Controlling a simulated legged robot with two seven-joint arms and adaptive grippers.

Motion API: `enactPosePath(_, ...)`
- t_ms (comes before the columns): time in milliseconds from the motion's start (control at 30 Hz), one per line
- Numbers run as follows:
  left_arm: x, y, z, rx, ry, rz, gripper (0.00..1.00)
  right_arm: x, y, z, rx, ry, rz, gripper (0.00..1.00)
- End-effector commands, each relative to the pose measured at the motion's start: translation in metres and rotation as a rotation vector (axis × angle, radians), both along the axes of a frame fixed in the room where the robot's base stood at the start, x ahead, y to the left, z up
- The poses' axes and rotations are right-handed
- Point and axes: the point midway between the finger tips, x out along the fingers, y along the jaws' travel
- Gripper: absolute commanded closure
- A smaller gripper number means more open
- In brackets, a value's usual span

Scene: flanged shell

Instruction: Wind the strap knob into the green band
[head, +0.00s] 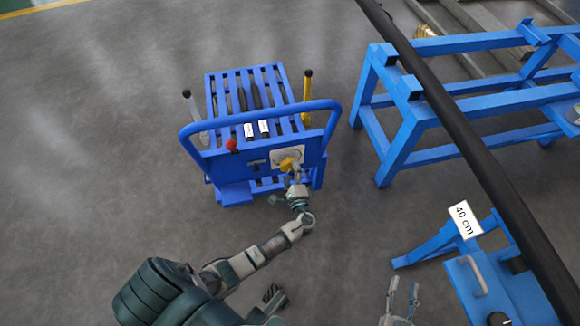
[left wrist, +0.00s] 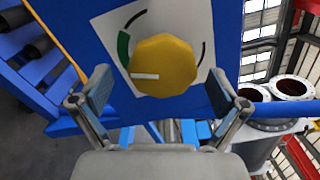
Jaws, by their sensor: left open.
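The strap knob (left wrist: 162,62) is a yellow faceted dial on a white plate (left wrist: 190,20) on a blue panel. Its white pointer line (left wrist: 144,76) points left, just below the lower end of the green band (left wrist: 123,48). In the head view the knob (head: 288,164) sits on the near face of the blue cart. My left gripper (head: 294,179) is in front of it; in the left wrist view its open fingers (left wrist: 158,84) stand left and right below the knob, with no clear contact. My right gripper (head: 403,293) is open and empty at the bottom, away from the cart.
The blue cart (head: 215,160) has a tubular handle, a red-knobbed lever (head: 231,145) and side posts. A long black pipe (head: 470,150) crosses the right side. Blue stands (head: 400,150) and a "40 cm" sign (head: 465,220) are at right. Floor at left is clear.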

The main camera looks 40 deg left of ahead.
Motion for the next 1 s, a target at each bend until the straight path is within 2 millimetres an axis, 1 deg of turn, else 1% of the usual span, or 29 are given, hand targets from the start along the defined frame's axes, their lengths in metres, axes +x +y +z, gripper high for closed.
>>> enactPosePath(33,-0.008,-0.01,-0.002,-0.004,0.002,-0.001,0.02,0.0,0.0,0.0,0.0,0.0,0.0,0.6)
enactPosePath(200,-0.033,-0.041,-0.002,-0.005,0.003,-0.003,0.02,0.0,0.0,0.0,0.001,0.0,0.0,0.6)
enactPosePath(400,-0.055,-0.067,-0.002,-0.003,0.003,-0.003,0.02,0.0,0.0,0.0,0.001,0.0,0.0,0.6)
enactPosePath(600,-0.062,-0.077,-0.002,-0.002,0.003,-0.003,0.02,0.0,0.0,0.0,0.001,0.0,0.0,0.6)
enactPosePath(1000,-0.062,-0.077,-0.002,-0.002,0.003,-0.002,0.02,0.001,0.0,0.0,0.002,0.001,0.0,0.6)
